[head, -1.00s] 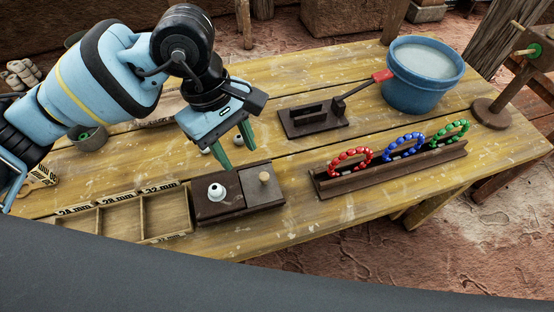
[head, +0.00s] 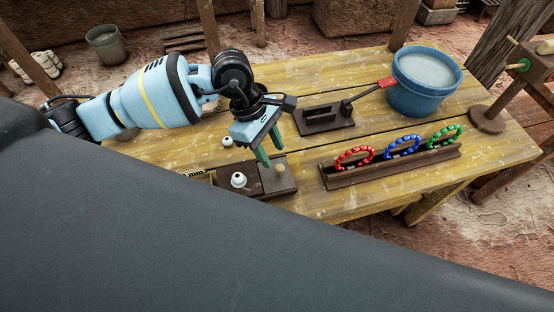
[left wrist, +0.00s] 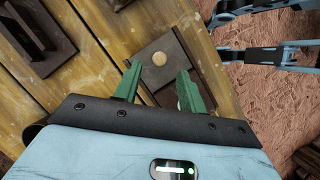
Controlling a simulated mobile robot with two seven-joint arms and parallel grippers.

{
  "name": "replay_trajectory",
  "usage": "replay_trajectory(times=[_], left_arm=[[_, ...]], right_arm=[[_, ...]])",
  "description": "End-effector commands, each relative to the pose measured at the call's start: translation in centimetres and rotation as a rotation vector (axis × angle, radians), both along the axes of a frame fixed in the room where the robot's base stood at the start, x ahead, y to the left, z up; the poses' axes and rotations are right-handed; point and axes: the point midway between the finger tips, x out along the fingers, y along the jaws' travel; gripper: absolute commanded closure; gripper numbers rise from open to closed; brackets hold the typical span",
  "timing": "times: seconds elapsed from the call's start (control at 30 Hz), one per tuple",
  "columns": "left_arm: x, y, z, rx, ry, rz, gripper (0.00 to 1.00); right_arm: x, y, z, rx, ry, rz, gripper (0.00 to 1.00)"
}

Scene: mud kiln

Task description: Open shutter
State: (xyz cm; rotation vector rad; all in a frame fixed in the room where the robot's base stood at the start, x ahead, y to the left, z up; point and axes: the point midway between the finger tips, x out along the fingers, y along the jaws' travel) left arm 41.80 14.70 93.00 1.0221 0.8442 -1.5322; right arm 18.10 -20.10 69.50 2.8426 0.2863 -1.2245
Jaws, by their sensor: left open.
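A dark wooden box (head: 283,187) sits on the table's near side. Its flat lid, likely the shutter, carries a small round wooden knob (head: 281,169). A white bead with a dark hole (head: 239,180) rests on the box's left part. My left gripper (head: 271,157) is open, its green fingers pointing down just behind and left of the knob. In the left wrist view the lid (left wrist: 168,72) and knob (left wrist: 159,58) show between and beyond the fingertips (left wrist: 160,72). The fingers look empty; contact with the knob cannot be told.
A rack (head: 390,169) with red, blue and green bead rings stands right of the box. Another white bead (head: 227,141) lies behind the box. My grey body hides the table's lower left.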

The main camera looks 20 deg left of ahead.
Motion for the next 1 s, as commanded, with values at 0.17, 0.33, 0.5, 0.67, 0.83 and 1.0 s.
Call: replay_trajectory(times=[0.17, 0.33, 0.5, 0.67, 0.83, 1.0], left_arm=[[-0.2, -1.0, -2.4, 0.0, 0.001, 0.0, 0.59], [-0.3, -1.6, -3.8, 0.0, 0.0, 0.001, 0.59], [-0.3, -1.7, -4.2, 0.001, -0.001, 0.0, 0.59], [-0.3, -1.7, -4.2, 0.001, -0.001, 0.0, 0.59], [-0.3, -1.7, -4.2, 0.001, 0.0, 0.0, 0.79], [-0.3, -1.7, -4.2, 0.001, 0.0, 0.0, 1.0]], right_arm=[[0.2, 0.0, 0.3, 0.0, -0.007, 0.0, 0.64], [0.3, 0.0, 0.3, -0.001, -0.008, 0.0, 0.64], [0.3, -0.1, 0.3, -0.002, -0.009, 0.002, 0.64], [0.3, -0.1, 0.3, -0.003, -0.009, 0.003, 0.64], [0.3, -0.2, 0.3, -0.005, -0.009, 0.005, 0.64], [0.3, -0.1, 0.3, -0.004, -0.009, 0.004, 0.64]])
